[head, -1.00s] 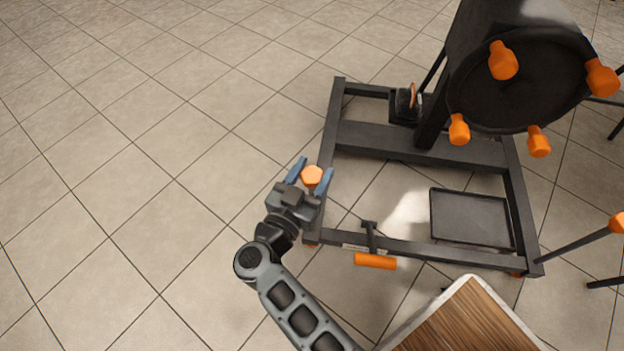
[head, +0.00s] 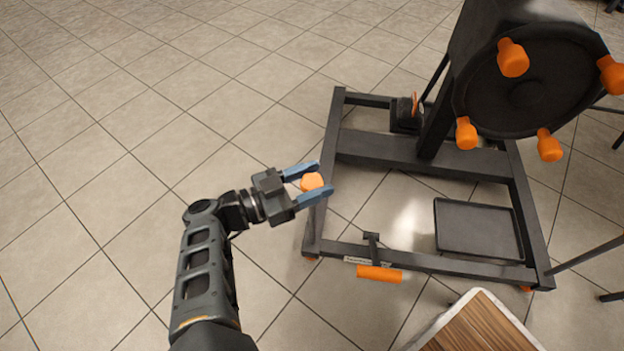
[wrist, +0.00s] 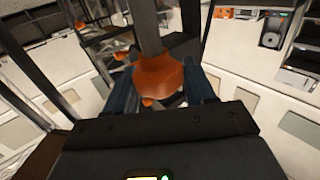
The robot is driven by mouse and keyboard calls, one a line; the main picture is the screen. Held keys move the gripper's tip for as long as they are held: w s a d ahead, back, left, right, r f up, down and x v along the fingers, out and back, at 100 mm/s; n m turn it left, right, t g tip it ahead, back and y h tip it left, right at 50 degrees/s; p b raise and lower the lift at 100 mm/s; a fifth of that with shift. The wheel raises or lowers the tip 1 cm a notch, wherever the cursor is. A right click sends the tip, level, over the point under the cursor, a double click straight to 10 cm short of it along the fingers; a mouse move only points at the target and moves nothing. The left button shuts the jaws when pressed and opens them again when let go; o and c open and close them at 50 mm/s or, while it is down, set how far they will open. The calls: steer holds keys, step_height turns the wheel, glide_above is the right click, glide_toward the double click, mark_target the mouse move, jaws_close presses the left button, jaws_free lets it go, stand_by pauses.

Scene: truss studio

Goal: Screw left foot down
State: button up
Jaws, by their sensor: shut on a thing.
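The left foot's orange knob (head: 311,182) sits at the left side rail of the dark machine base (head: 312,222). My gripper (head: 312,183) comes in from the left in the head view, its blue fingers on either side of the knob and shut on it. In the wrist view the orange knob (wrist: 158,76) lies between the two fingers (wrist: 160,95), with a dark upright bar behind it. The fingers hide part of the knob's sides. The foot's lower end under the rail is hidden.
An orange-handled pedal (head: 379,273) sticks out from the front rail. A black tray (head: 478,229) lies inside the frame at the right. A large drum with orange knobs (head: 530,85) stands above. A wooden-topped piece (head: 478,325) is at the lower right. The floor at left is clear.

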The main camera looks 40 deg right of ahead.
steer(key=m+g+y, duration=0.1)
steer(key=m+g, duration=0.1)
steer(key=g, duration=0.1)
steer(key=m+g+y, duration=0.1)
steer(key=m+g, duration=0.1)
steer(key=g, duration=0.1)
steer(key=shift+w+y, duration=0.15)
steer(key=shift+y, duration=0.15)
steer(key=shift+m+g+y, duration=0.9)
steer(key=shift+m+g, duration=0.4)
steer(key=shift+g, duration=0.1)
steer(key=shift+g+y, duration=0.3)
steer(key=shift+g, duration=0.1)
steer(key=o, duration=0.9)
steer(key=shift+o, duration=0.2)
